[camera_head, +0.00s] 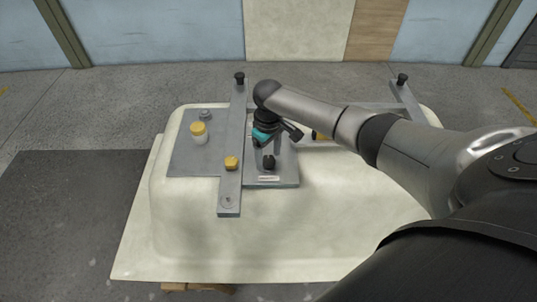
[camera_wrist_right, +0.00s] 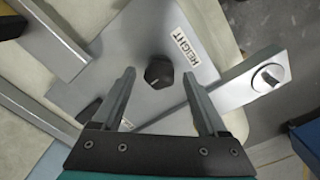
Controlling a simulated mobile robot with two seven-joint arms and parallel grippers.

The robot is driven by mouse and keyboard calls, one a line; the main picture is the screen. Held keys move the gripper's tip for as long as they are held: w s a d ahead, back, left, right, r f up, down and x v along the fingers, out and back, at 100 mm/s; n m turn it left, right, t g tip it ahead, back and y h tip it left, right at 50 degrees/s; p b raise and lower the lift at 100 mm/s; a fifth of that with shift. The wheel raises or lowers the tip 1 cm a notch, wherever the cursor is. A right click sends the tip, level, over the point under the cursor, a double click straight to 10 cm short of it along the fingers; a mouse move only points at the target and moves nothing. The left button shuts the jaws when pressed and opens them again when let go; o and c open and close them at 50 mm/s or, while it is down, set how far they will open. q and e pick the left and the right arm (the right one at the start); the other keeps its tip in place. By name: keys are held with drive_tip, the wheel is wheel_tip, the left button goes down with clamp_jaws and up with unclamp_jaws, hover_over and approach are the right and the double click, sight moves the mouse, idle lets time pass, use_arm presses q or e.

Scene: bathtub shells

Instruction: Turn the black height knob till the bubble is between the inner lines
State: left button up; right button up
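The black height knob (camera_head: 268,161) stands on a grey plate (camera_head: 287,178) on the tub shell. In the right wrist view the knob (camera_wrist_right: 158,72) is a dark faceted head beside a label reading HEIGHT (camera_wrist_right: 187,47). My right gripper (camera_head: 268,143) is over the plate, close to the knob. In the wrist view its two fingers (camera_wrist_right: 160,92) are apart, with the knob showing between and slightly beyond the tips. Nothing is held, and I cannot tell any contact. No bubble or inner lines can be made out in either view. My left gripper is out of view.
An upturned cream tub shell (camera_head: 190,235) carries a long metal bar (camera_head: 230,190) with a yellow knob (camera_head: 231,163). Black-knobbed posts (camera_head: 239,78) rise at the back. Open floor lies left.

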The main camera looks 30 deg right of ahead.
sight(268, 159)
drive_tip(key=shift+r, duration=0.1)
wheel_tip(268, 159, up, 15)
drive_tip(key=p, duration=0.3)
idle(0.9)
